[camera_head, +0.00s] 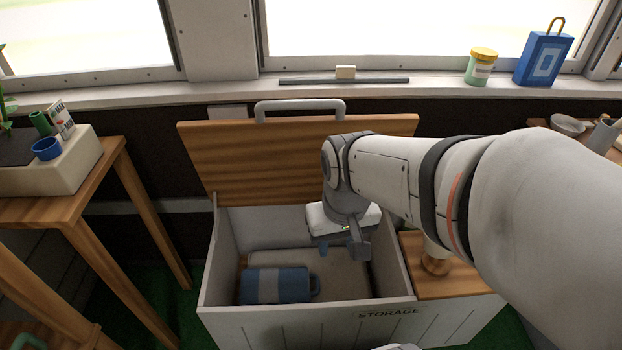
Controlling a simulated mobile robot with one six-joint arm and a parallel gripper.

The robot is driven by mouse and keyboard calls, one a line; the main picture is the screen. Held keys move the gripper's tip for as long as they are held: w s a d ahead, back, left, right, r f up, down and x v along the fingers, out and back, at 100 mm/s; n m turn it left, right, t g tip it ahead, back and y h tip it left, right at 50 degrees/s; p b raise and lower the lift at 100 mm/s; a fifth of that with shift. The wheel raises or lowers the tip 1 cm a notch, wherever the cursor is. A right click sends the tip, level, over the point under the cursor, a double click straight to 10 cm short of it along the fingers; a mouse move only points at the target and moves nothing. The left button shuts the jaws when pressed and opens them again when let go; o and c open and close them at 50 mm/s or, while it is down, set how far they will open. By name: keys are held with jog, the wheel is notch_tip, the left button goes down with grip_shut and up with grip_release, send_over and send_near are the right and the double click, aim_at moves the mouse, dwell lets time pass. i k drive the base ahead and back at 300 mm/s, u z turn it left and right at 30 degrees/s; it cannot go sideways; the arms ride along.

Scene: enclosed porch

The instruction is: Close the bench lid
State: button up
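The bench is a white box (235,322) marked STORAGE on its front. Its wooden lid (255,160) stands raised at the back, tilted up with its underside toward me. A grey bar handle (300,106) sits at the lid's top edge. My gripper (341,248) points down over the box opening, in front of the right half of the lid and apart from the handle. Its fingers are spread with nothing seen between them. My arm reaches in from the right and hides part of the lid's right side.
A blue lidded or handled container (277,286) lies inside the box. A fixed wooden top (455,280) with a round wooden piece (434,262) is at the bench's right. A wooden table (105,180) stands left. The window sill (225,92) behind holds a jar (481,68) and blue box (542,58).

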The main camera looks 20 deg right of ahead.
aim_at(259, 161)
jog(key=z, duration=0.05)
jog(key=k, duration=1.5)
jog(key=u, duration=0.05)
